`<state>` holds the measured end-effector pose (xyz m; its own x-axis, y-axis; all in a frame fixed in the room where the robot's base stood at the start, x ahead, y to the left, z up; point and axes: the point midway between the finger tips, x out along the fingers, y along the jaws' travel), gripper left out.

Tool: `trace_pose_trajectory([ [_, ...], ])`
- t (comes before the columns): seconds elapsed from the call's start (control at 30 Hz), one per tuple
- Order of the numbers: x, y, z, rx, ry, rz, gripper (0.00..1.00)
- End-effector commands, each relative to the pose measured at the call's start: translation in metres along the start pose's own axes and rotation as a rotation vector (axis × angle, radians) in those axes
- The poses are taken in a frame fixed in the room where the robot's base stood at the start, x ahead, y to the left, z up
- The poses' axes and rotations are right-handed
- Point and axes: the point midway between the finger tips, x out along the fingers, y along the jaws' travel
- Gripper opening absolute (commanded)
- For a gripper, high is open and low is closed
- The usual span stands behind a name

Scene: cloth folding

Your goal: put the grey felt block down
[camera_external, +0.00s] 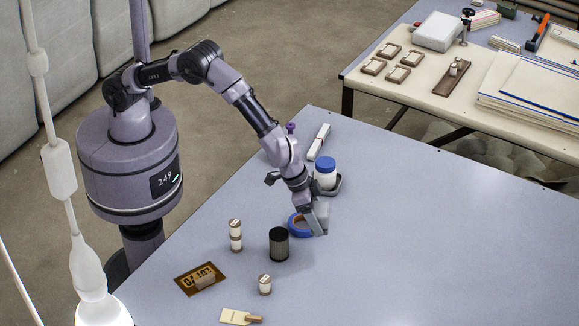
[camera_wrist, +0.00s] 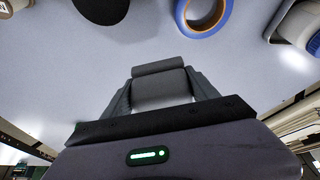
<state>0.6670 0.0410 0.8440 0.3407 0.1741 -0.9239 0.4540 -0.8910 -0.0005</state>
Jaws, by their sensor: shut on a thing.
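The grey felt block (camera_wrist: 160,84) is between the two fingers of my gripper (camera_wrist: 160,92) in the wrist view, and the jaws are shut on it. In the external view my gripper (camera_external: 315,217) points down over the blue-grey table (camera_external: 430,230), just right of a blue tape roll. The block is hard to tell from the fingers there. I cannot tell whether it touches the table.
The blue tape roll (camera_external: 297,226) and a black ribbed cup (camera_external: 279,244) stand left of my gripper. A blue-lidded white jar (camera_external: 325,176) stands behind it. Small spools (camera_external: 236,236), a stencil plate (camera_external: 189,283) and a scraper (camera_external: 233,317) lie nearer. The table's right side is clear.

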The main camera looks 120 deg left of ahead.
Motion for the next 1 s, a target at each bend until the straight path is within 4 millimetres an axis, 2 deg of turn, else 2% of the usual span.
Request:
trace_pose_trajectory([
  [0.03,-0.001,-0.023,0.006,-0.068,-0.002,-0.032,0.28],
  [0.17,-0.008,-0.094,0.033,-0.311,-0.002,-0.132,0.28],
  [0.3,-0.024,-0.173,0.077,-0.602,-0.001,-0.252,0.28],
  [0.4,-0.039,-0.216,0.112,-0.778,-0.002,-0.325,0.28],
  [0.5,-0.051,-0.244,0.139,-0.903,-0.001,-0.377,0.28],
  [0.6,-0.059,-0.259,0.157,-0.98,0.0,-0.407,0.28],
  [0.67,-0.055,-0.263,0.166,-1.004,-0.001,-0.417,0.28],
  [1.0,0.009,-0.265,0.195,-1.017,-0.001,-0.421,0.28],
])
